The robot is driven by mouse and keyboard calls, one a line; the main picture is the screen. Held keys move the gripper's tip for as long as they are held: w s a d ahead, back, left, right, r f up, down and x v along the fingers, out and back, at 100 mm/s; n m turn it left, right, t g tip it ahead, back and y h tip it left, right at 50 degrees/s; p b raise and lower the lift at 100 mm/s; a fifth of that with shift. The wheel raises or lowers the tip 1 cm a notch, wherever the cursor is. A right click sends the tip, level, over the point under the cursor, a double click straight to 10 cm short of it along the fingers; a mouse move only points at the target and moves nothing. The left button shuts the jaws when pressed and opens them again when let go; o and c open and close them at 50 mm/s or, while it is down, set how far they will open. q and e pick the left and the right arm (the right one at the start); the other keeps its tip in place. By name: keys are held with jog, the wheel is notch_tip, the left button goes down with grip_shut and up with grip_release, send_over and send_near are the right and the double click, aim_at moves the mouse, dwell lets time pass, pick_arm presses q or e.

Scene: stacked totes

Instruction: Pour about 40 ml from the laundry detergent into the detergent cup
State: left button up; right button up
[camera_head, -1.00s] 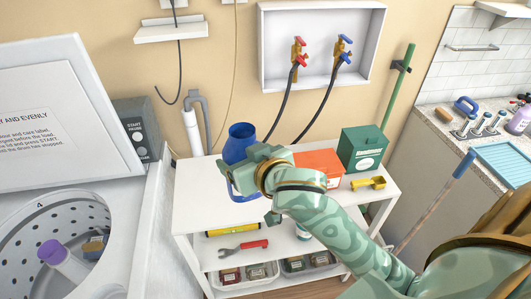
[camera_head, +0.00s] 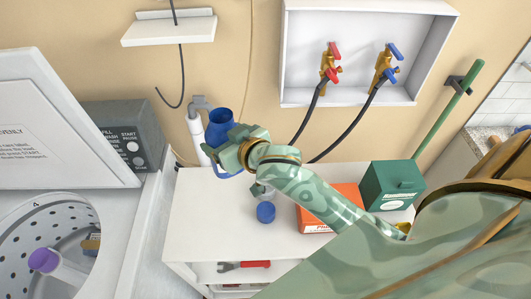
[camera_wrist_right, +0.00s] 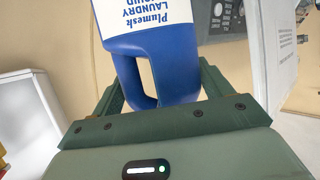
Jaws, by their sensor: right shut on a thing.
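The laundry detergent is a blue jug (camera_head: 219,124) with a white label, near the back left of the white shelf unit. My right gripper (camera_head: 232,153) is shut on its handle and hides much of its body. In the right wrist view the jug (camera_wrist_right: 157,62) sits between the fingers, its label lettering upside down. Whether its base touches the shelf is hidden. A blue cap (camera_head: 265,212) lies on the shelf top. A small pale, clear-looking vessel (camera_head: 261,191) beside it is partly hidden by my right arm; I cannot tell if it is the detergent cup. My left gripper is out of view.
The open washer drum (camera_head: 30,225) at left contains a purple-topped piece (camera_head: 44,260). An orange box (camera_head: 340,200) and a green box (camera_head: 391,186) stand right on the white shelf top (camera_head: 205,232). Red and blue taps are in the wall box (camera_head: 300,50).

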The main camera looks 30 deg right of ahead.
jog(key=a+f+p, duration=0.1)
jog(key=w+n+y+p, duration=0.1)
jog(key=p, duration=0.1)
jog(key=shift+w+a+f+p, duration=0.15)
jog(key=shift+a+f+p, duration=0.15)
jog(key=shift+a+f, duration=0.1)
jog(key=f+p, duration=0.1)
jog(key=p, duration=0.1)
jog(key=s+f+n+y+p, duration=0.1)
jog(key=f+p, duration=0.1)
jog(key=shift+a+f+g, duration=0.15)
jog(key=shift+g, duration=0.15)
pick_arm(q)
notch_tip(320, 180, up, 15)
jog(key=p, duration=0.5)
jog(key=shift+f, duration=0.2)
pick_arm(e)
jog(key=s+d+f+y, duration=0.1)
jog(key=s+f, duration=0.4)
jog(key=shift+d+f+n, duration=0.3)
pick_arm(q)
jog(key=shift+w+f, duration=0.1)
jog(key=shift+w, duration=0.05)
